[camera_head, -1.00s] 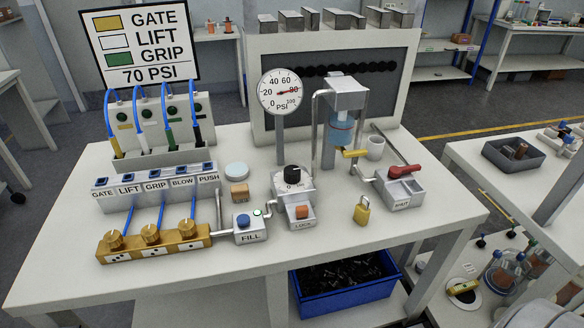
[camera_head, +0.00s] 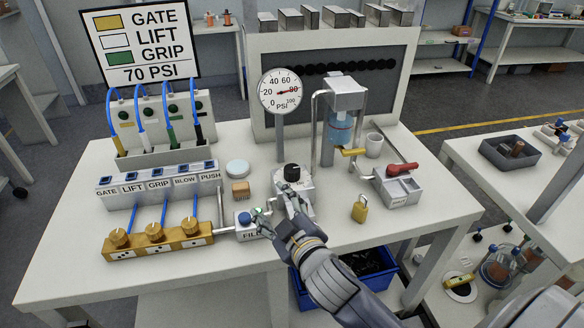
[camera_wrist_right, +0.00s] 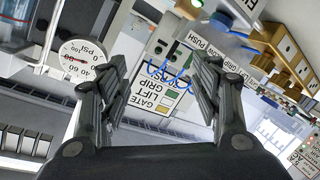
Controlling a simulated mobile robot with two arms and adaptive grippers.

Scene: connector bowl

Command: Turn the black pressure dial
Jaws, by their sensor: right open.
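The black pressure dial (camera_head: 291,173) sits upright on a small grey metal block (camera_head: 305,187) in the middle of the table. The round PSI gauge (camera_head: 282,91) behind it has its red needle near 80; it also shows rotated in the wrist view (camera_wrist_right: 84,58). My right gripper (camera_head: 276,208) is open and empty, just in front of the dial and apart from it. Its fingers cover the front of the dial's block and part of the FILL box. In the wrist view its two fingers (camera_wrist_right: 160,85) are spread; I cannot make out the dial there. My left gripper is not in view.
The FILL box (camera_head: 246,230) with a blue button is left of my gripper. A brass manifold (camera_head: 157,240) with several knobs lies further left. A yellow padlock (camera_head: 359,209) and a red-handled valve (camera_head: 402,169) are on the right. The sign (camera_head: 140,44) reads 70 PSI.

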